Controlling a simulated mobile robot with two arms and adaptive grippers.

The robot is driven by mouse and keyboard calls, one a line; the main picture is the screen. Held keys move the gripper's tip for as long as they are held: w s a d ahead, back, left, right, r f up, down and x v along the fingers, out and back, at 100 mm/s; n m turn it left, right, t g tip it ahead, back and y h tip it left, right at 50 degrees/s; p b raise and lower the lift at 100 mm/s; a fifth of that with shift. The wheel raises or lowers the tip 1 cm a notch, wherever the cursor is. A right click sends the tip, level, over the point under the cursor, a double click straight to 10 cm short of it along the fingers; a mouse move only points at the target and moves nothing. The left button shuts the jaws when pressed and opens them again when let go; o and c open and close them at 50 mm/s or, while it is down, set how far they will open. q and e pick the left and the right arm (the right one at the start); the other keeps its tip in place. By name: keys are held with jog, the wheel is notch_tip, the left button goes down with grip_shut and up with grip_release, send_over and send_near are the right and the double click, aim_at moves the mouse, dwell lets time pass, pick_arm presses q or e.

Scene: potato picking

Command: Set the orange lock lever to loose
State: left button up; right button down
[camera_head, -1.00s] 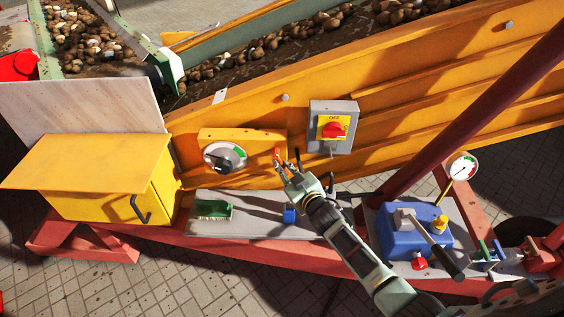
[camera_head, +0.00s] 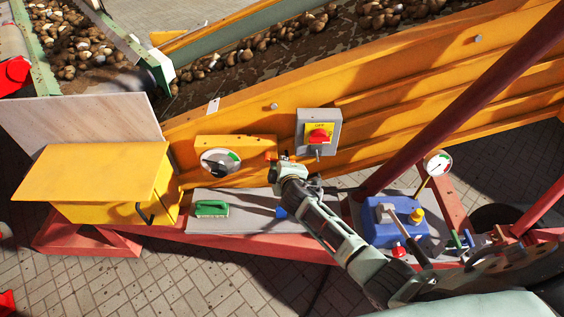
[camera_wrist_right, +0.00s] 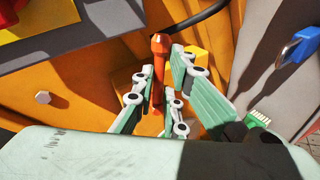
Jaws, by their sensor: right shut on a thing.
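The orange lock lever (camera_head: 271,156) is on the yellow side panel, between the round dial (camera_head: 220,162) and the grey switch box. In the right wrist view the lever (camera_wrist_right: 160,46) shows its rounded end and narrow shaft, with its lower part between the fingers. My right gripper (camera_head: 281,160) is at the lever in the head view. In the wrist view the right gripper (camera_wrist_right: 166,90) has a green-backed finger on each side of the shaft and is shut on it. Any loose or locked marking by the lever is too small to read. My left gripper is not in view.
The grey switch box (camera_head: 305,143) with a red knob is close right of the gripper. A green brush (camera_head: 211,208) and a blue object (camera_head: 281,212) lie on the grey shelf (camera_head: 240,222) below. A blue pump unit (camera_head: 385,228) stands to the right.

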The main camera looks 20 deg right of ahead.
jog(key=shift+a+r+n+g+h+p, duration=0.1)
jog(key=shift+r+n+g+h+p, duration=0.25)
jog(key=shift+r+n+h, duration=0.2)
jog(key=shift+f, duration=0.1)
jog(key=c, duration=1.8)
grip_release()
jog(key=shift+w+f, duration=0.1)
jog(key=shift+c, duration=0.2)
jog(key=v, duration=1.2)
